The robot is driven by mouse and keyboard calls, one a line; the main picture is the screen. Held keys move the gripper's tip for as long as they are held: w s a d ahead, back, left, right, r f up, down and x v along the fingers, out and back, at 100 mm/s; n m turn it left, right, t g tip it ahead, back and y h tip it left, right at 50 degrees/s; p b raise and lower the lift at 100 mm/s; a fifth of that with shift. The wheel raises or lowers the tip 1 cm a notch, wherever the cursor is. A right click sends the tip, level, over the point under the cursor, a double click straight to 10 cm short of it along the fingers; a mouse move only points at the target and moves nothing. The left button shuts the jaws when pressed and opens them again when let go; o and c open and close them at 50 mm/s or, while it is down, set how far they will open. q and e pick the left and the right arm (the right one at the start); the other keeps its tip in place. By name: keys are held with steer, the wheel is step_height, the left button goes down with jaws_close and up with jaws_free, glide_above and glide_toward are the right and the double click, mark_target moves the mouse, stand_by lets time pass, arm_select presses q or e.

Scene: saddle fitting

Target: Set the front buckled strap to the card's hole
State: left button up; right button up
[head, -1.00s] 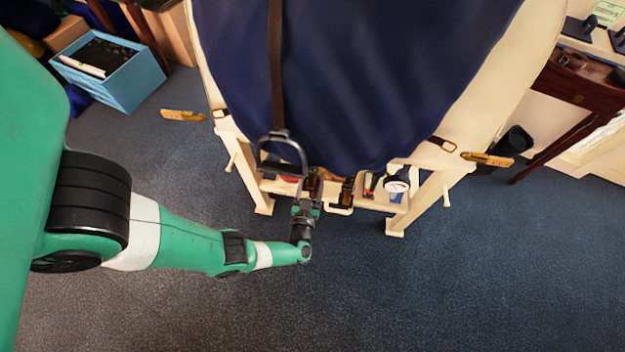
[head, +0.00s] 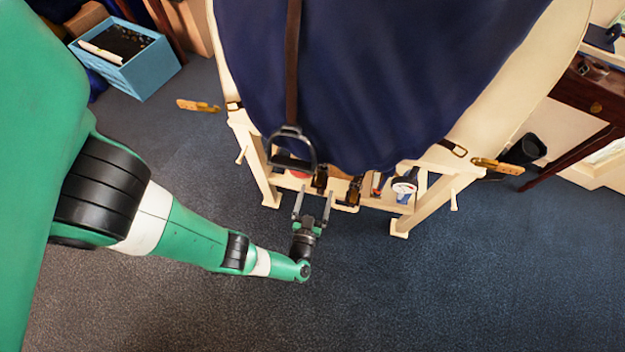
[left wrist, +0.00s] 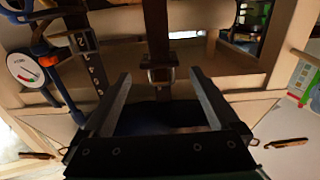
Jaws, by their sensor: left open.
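My left gripper (head: 314,193) is open and empty, below the stirrup (head: 291,150) and in front of the hanging straps. In the left wrist view a dark strap with a metal buckle (left wrist: 161,75) hangs beyond and between the open fingers, apart from them. A second dark strap with a row of holes (left wrist: 88,68) hangs to its left. In the head view two brown buckled straps, one (head: 320,178) near the gripper and one (head: 354,190) further right, show below the blue cloth (head: 390,80). I cannot make out a card with hole marks. My right gripper is not in view.
A round white gauge (head: 404,187) hangs right of the straps; it also shows in the left wrist view (left wrist: 22,69). The cream stand's legs (head: 266,185) flank the area. A blue crate (head: 140,65) stands back left. The floor in front is clear.

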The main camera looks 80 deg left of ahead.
arm_select(q)
steer(key=v, duration=0.5)
stand_by(0.8)
